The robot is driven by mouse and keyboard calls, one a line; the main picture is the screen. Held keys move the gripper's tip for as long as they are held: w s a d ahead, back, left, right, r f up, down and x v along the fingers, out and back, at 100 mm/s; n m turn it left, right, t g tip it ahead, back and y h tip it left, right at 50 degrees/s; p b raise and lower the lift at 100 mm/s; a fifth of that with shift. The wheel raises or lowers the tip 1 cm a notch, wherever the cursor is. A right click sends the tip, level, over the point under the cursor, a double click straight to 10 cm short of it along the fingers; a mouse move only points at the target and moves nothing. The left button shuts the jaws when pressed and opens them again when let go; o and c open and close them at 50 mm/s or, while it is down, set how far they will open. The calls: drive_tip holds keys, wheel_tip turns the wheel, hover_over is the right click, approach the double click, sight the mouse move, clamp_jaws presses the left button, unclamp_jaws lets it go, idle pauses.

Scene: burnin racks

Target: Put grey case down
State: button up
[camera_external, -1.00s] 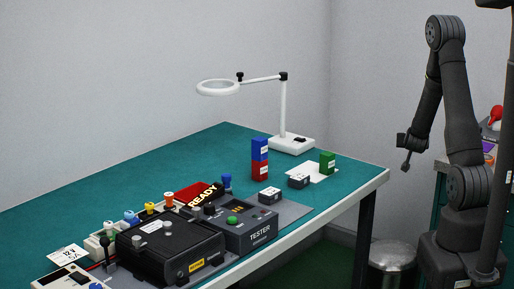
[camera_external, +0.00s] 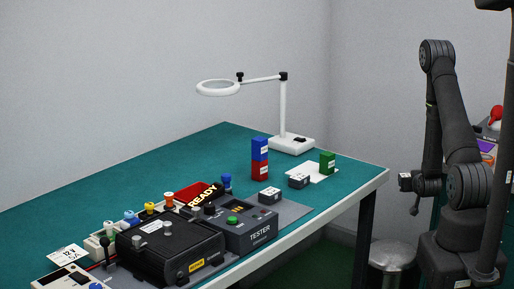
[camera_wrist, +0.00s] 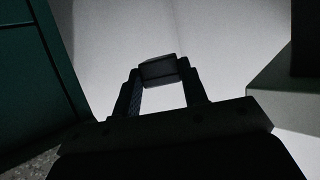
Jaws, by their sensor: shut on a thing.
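In the wrist view, my gripper (camera_wrist: 160,74) is shut on a small dark grey case (camera_wrist: 158,68). The case spans the gap between the two fingertips, and its finer details are too dark to make out. In the external view my arm is folded at the right, off the table's end. The low end of my arm shows beside its lower joint; I cannot make out the fingers or the held case there.
The green workbench (camera_external: 130,183) carries two small labelled grey boxes (camera_external: 270,195) (camera_external: 299,181), stacked blue and red blocks (camera_external: 260,160), a green block (camera_external: 327,162), a magnifier lamp (camera_external: 292,144) and a tester (camera_external: 250,232). A metal stool (camera_external: 390,255) stands near my base.

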drive_tip(key=shift+r, duration=0.1)
wheel_tip(320, 180, up, 25)
drive_tip(key=n+g+y, duration=0.8)
drive_tip(key=n+y, duration=0.4)
drive_tip(key=n, duration=0.2)
hover_over(283, 212)
wheel_tip(283, 212, down, 12)
drive_tip(key=shift+s+a+f, duration=0.1)
drive_tip(key=shift+f, duration=0.15)
drive_tip(key=shift+f+m, duration=0.3)
drive_tip(key=shift+f, duration=1.6)
